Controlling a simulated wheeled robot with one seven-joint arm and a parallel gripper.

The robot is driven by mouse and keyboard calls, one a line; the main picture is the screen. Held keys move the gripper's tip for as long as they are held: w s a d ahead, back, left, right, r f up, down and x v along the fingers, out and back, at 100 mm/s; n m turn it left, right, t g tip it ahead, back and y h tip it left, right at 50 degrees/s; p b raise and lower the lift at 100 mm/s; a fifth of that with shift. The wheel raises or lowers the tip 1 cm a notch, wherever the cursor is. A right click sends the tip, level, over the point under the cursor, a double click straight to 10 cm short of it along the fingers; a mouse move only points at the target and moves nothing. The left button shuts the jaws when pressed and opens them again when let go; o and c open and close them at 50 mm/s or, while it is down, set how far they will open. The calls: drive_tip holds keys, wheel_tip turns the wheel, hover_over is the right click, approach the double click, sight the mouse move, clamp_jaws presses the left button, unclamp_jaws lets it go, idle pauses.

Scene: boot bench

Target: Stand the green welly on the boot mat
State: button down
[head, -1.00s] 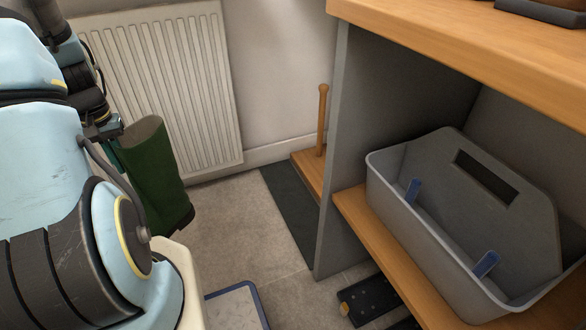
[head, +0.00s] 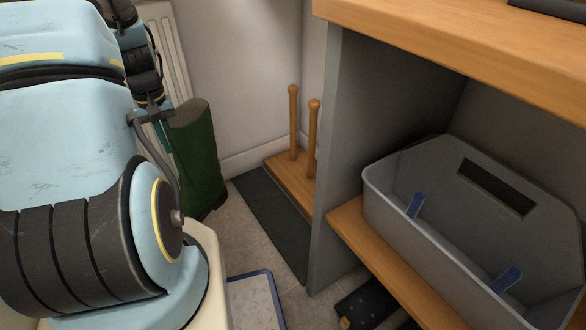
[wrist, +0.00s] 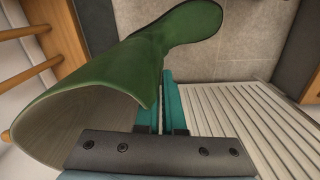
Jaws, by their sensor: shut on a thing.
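The green welly (head: 200,155) hangs nearly upright, sole down, at the left of the head view. My gripper (head: 164,128) is shut on the wall of its shaft near the open top. In the wrist view the welly (wrist: 150,55) stretches away from my teal fingers (wrist: 163,85), its toe over pale floor tiles. The dark grey boot mat (head: 268,220) lies on the floor to the right of the welly. The welly's foot is close to the mat's left edge in the picture; its height above the floor is hard to tell.
A wooden rack with two upright pegs (head: 293,125) stands beside the mat's far side. The grey bench panel (head: 350,150) borders the mat on the right. A grey caddy (head: 400,215) sits on the shelf. A radiator (head: 165,40) is behind the welly. A blue-rimmed tray (head: 255,300) lies in front.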

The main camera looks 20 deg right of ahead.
drive_tip(key=s+d+f+n+b, duration=0.15)
drive_tip(key=d+f+n, duration=0.35)
drive_tip(key=d, duration=0.6)
drive_tip(key=s+d+f+n, duration=0.2)
drive_tip(key=d+f+n, duration=0.25)
drive_tip(key=d, duration=0.55)
drive_tip(key=s+d+f+n+b, duration=0.1)
drive_tip(key=d+f+n, duration=0.4)
drive_tip(key=d, duration=0.6)
wheel_tip(320, 180, down, 8)
drive_tip(key=b, duration=0.7)
drive_tip(key=shift+f, duration=0.15)
drive_tip(key=shift+s, duration=0.1)
drive_tip(key=c, duration=0.9)
unclamp_jaws()
drive_tip(key=shift+c, duration=0.2)
wheel_tip(320, 180, up, 11)
drive_tip(key=p, duration=0.3)
drive_tip(key=shift+s+f, duration=0.15)
drive_tip(key=shift+s, duration=0.05)
